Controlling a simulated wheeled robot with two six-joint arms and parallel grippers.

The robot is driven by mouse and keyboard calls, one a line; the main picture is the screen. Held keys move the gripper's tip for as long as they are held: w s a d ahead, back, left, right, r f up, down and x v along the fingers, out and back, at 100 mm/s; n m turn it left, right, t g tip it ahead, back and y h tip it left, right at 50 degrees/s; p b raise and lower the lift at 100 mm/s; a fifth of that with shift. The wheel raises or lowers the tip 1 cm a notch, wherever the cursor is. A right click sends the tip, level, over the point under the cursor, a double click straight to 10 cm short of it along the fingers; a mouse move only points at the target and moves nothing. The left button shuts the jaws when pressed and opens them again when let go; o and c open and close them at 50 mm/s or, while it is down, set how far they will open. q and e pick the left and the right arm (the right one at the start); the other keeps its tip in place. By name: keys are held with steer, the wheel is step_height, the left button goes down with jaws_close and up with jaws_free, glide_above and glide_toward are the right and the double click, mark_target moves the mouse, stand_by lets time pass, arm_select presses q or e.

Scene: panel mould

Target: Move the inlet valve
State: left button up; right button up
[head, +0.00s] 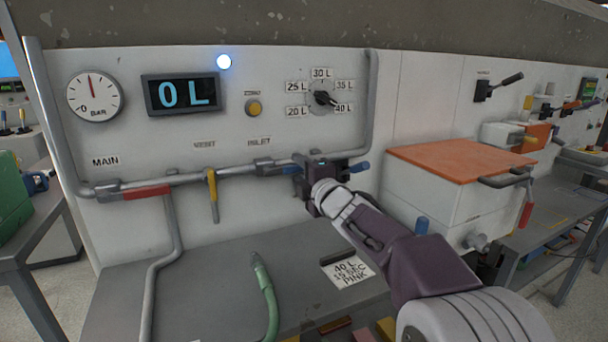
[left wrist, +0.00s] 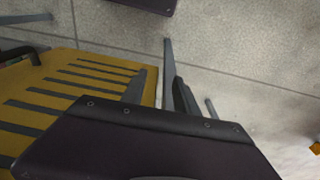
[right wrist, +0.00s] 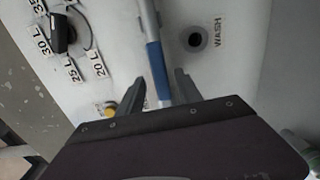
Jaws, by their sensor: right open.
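The inlet valve's blue handle (head: 359,168) lies roughly level along the grey pipe, to the right of the INLET label (head: 259,141). My right gripper (head: 322,172) is in front of it and hides its middle. In the right wrist view the blue handle (right wrist: 157,70) passes between the two spread fingers, with gaps showing on both sides. My right gripper (right wrist: 160,92) is open there. My left gripper (left wrist: 158,92) shows only in the left wrist view, with its fingers apart and no held object visible, away from the panel.
A red handle (head: 146,192) lies along the pipe and a yellow handle (head: 213,196) hangs down. The display (head: 180,94) reads 0 L. A note (head: 347,271) reads 40 L, 15 sec, pink. A green hose (head: 266,297) rises from the bench. An orange-lidded box (head: 460,160) stands right.

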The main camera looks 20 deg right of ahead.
mark_target(298, 169)
steer(key=s, duration=0.4)
steer(key=shift+d, duration=0.1)
stand_by(0.4)
